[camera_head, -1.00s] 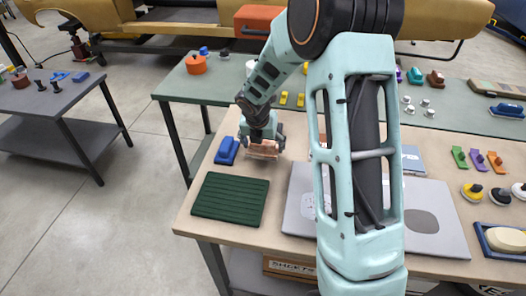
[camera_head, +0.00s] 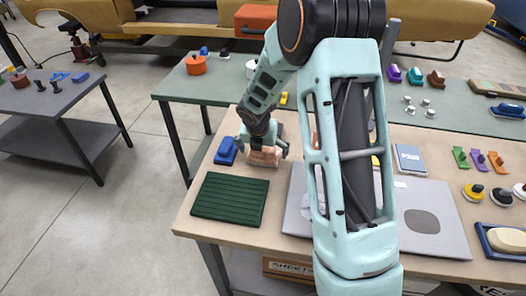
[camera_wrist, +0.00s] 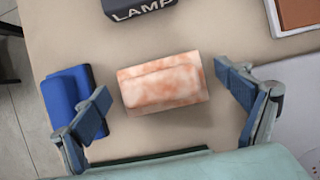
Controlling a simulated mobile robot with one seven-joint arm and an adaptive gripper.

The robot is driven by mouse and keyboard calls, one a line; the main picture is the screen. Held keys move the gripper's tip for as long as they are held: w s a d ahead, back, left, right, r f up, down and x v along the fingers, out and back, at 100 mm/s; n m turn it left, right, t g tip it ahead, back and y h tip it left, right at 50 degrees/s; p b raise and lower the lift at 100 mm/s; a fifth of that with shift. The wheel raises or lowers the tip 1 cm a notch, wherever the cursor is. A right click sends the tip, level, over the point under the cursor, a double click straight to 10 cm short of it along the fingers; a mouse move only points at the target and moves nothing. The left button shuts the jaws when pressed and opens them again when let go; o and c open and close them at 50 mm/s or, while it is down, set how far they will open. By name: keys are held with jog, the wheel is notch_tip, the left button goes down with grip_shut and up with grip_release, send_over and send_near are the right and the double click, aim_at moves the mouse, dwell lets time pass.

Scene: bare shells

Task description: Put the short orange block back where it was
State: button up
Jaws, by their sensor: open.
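The short orange block (camera_wrist: 163,84), mottled orange and white, rests on the beige tabletop in the wrist view. It also shows in the head view (camera_head: 264,157), partly hidden by my gripper (camera_head: 263,150). My gripper is open above the block, with one finger out to each side in the wrist view (camera_wrist: 163,88).
A dark green ribbed mat (camera_head: 229,200) lies in front of the block. A dark box marked LAMP (camera_wrist: 139,8) lies beyond it. A grey panel (camera_head: 425,215) lies to the right. The table's left edge is near the blue block.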

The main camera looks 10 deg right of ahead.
jog(key=p+v, duration=0.2)
jog(key=v, duration=1)
jog(key=shift+r, duration=0.15)
